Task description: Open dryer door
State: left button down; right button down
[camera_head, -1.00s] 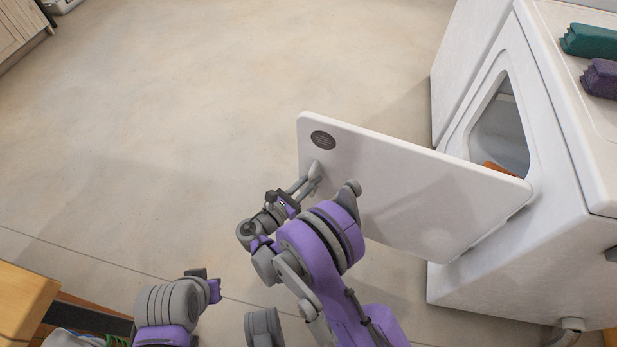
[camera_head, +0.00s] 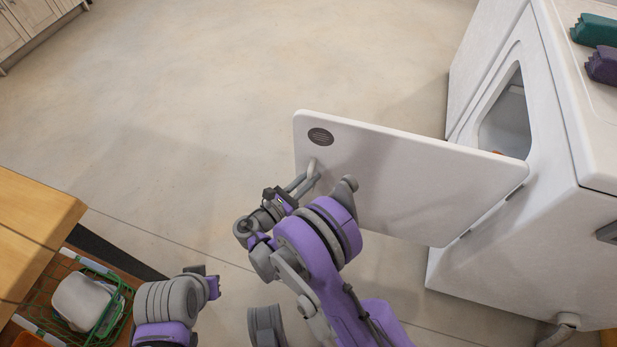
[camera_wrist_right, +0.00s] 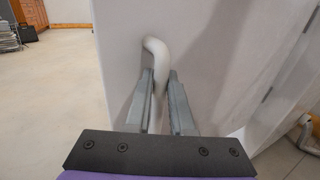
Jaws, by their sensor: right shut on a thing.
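The white dryer (camera_head: 560,215) stands at the right with its front opening (camera_head: 505,122) uncovered. Its white door (camera_head: 400,185) is swung wide open, sticking out to the left from the dryer. A round dark grille marks its upper free corner. My right gripper (camera_head: 308,180) is shut on the white door handle (camera_wrist_right: 155,48) near the door's free edge. In the right wrist view the fingers (camera_wrist_right: 160,95) sit on both sides of the handle's lower part. My left arm shows at the lower left of the head view, but its fingertips cannot be made out.
Green (camera_head: 597,30) and purple (camera_head: 602,65) items lie on top of the dryer. A wooden table (camera_head: 35,215) and a green wire basket (camera_head: 125,290) with a pale container are at the lower left. The floor left of the door is clear.

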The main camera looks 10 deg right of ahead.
jog(key=shift+d, duration=0.25)
jog(key=c, duration=0.8)
grip_release()
jog(key=shift+s+a, duration=0.1)
jog(key=shift+a, duration=0.05)
jog(key=p+v, duration=0.1)
jog(key=v, duration=0.9)
jog(key=shift+s+a+p, duration=0.15)
jog(key=shift+a+p, duration=0.1)
jog(key=shift+p, duration=0.1)
